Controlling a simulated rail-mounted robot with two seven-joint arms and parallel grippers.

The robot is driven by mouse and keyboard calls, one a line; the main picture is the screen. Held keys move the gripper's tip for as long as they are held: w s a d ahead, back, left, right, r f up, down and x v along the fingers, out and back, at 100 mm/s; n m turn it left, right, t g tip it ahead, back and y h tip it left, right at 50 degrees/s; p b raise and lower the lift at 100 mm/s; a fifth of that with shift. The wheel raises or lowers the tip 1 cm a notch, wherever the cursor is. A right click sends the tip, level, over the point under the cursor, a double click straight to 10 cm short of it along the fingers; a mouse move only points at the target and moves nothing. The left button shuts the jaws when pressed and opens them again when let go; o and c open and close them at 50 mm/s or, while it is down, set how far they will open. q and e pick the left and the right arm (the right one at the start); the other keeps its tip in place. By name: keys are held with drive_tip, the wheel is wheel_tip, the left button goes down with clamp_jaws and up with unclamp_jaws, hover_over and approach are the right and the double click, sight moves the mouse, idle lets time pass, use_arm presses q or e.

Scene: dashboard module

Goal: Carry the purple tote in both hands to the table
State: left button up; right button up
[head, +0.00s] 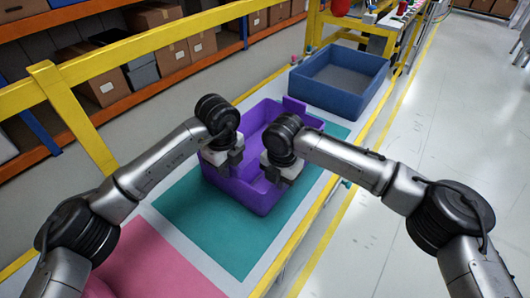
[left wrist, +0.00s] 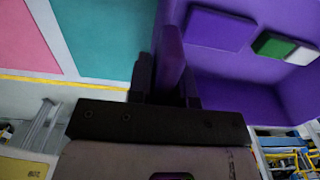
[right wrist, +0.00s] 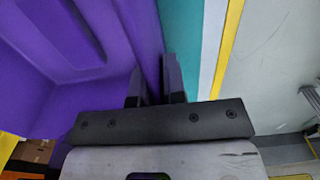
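The purple tote (head: 262,197) is over the teal mat (head: 220,235) in the head view; I cannot tell if it rests on it or is slightly raised. My left gripper (head: 222,165) is at the tote's left wall. In the left wrist view its fingers (left wrist: 167,88) close on both sides of the purple wall (left wrist: 170,50). My right gripper (head: 282,174) is at the near right part of the tote. In the right wrist view its fingers (right wrist: 155,88) close on both sides of another purple wall (right wrist: 149,55). The grippers and arms hide part of the tote's inside.
A blue tote (head: 340,80) stands behind the purple one on the same long surface. Open floor (head: 420,120) lies to the right.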

use_arm(q)
clamp_jaws()
use_arm(e)
clamp_jaws()
use_arm(q)
drive_tip(key=shift+r, duration=0.15)
use_arm(e)
drive_tip(key=shift+r, duration=0.15)
